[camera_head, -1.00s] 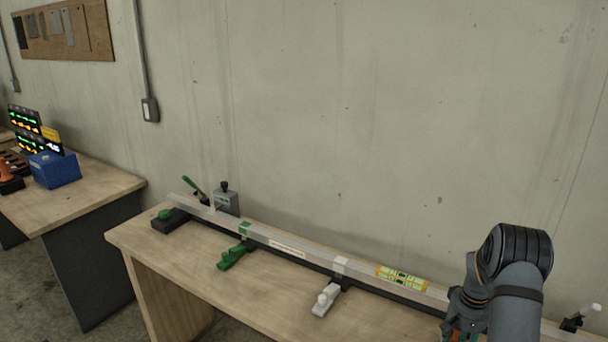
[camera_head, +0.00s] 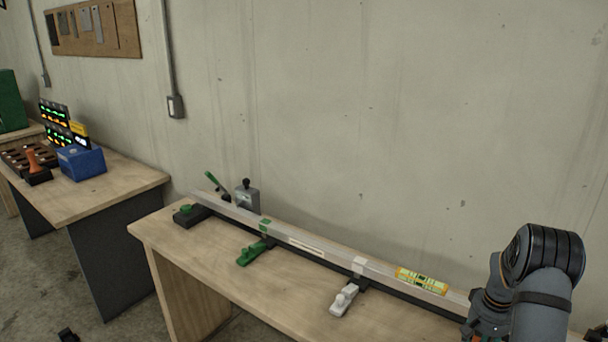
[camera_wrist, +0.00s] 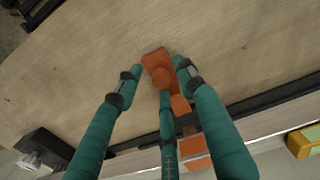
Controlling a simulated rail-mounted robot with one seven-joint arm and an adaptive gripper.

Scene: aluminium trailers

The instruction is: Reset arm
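My arm is at the lower right of the head view, over the workbench (camera_head: 215,240), and my gripper is mostly hidden there. In the wrist view my gripper (camera_wrist: 157,82) has its teal fingers spread apart. An orange clamp (camera_wrist: 160,68) shows between and beyond the fingertips, over the wooden bench top. I see no finger closed on it. An orange patch (camera_wrist: 196,150) lies on the long bar behind it. The long pale bar (camera_head: 306,247) runs along the bench, with a green clamp (camera_head: 252,253) and a white clamp (camera_head: 344,300) at its front side.
A yellow level (camera_head: 421,281) sits on the bar. A grey block (camera_head: 247,196) stands behind the bar's left end. The bare wall stands close behind the bench.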

